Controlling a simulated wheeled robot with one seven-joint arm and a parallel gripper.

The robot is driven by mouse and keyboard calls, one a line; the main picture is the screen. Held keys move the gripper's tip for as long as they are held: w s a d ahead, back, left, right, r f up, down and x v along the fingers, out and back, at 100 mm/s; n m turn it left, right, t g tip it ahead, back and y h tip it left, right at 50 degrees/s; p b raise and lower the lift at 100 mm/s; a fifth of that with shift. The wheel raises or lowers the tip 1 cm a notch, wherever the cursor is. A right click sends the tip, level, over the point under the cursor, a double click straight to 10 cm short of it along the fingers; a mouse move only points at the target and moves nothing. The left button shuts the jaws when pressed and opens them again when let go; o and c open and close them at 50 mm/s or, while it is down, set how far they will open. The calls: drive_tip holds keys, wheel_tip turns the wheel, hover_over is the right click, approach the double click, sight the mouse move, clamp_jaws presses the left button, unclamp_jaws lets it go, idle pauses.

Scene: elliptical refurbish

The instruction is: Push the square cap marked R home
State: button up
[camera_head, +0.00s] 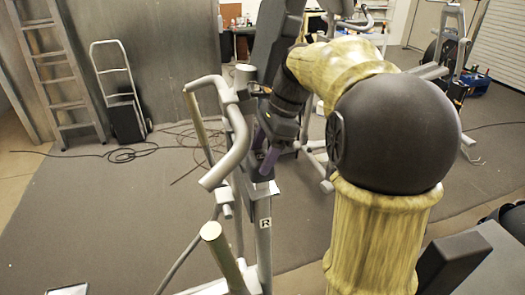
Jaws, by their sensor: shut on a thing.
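A square upright post (263,240) of the elliptical frame carries a white label with the letter R (265,224). My gripper (263,160), with purple fingers, is just above the top of this post. It is shut on a small dark piece, apparently the square cap (261,172), at the post's top end. The fingers and arm hide part of it. I cannot tell how far the cap sits inside the post, or whether it bears a mark.
The elliptical's grey handlebar (238,140) curves close on the left of my gripper. A pale-ended bar (213,232) rises in front. A ladder (62,80), a hand truck (118,95) and loose cable (125,155) are farther back. The floor at left is mostly clear.

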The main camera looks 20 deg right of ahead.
drive_tip(key=shift+f+b, duration=0.75)
drive_tip(key=shift+f, duration=1)
idle(1.5)
drive_tip(key=o, duration=1)
drive_tip(key=shift+o, duration=0.2)
drive_tip(key=shift+r, duration=0.15)
drive_tip(key=b+v, duration=0.1)
drive_tip(key=v, duration=0.6)
drive_tip(key=shift+d, duration=0.15)
